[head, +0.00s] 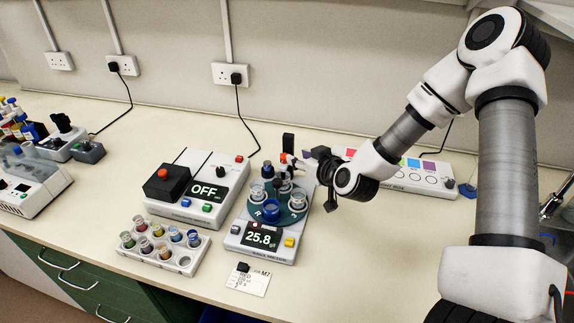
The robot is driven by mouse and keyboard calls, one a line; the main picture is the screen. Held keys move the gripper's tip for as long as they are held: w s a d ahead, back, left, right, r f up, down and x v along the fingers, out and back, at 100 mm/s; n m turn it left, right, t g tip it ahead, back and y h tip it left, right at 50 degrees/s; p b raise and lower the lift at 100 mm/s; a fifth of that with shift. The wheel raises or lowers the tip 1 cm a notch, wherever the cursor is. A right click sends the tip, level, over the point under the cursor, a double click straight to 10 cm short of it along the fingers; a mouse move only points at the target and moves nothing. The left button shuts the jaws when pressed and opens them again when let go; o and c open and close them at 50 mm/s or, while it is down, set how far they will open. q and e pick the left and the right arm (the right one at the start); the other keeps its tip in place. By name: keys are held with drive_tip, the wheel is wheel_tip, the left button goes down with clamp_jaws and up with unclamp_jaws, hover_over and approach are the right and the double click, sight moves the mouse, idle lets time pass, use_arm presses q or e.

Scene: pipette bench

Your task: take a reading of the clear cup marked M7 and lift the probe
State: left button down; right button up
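A white meter (264,236) reads 25.8 and carries a dark green turntable (289,215) holding several small clear cups. One clear cup (257,192) is at the turntable's left, another (298,198) at its right, and a blue-rimmed one (271,210) at the front. No M7 mark is legible on any cup. The probe cannot be clearly told apart from the dark and orange parts (288,158) behind the cups. My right gripper (319,180) is beside these parts, on the right, with its dark fingers apart and nothing visible between them. My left gripper is out of view.
A card (249,280) with M7 on it lies in front of the meter. Left are a white unit (165,206) showing OFF and a rack (163,259) of coloured cups. A panel with colour patches (405,182) stands behind my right arm. The front right bench is clear.

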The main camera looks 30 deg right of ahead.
sight(285, 156)
drive_tip(key=x, duration=0.3)
drive_tip(key=f+x, duration=0.1)
drive_tip(key=x, duration=0.5)
drive_tip(key=shift+d+f, duration=0.15)
drive_tip(key=shift+f, duration=0.35)
drive_tip(key=shift+s, duration=0.2)
drive_tip(key=shift+r, duration=0.15)
clamp_jaws()
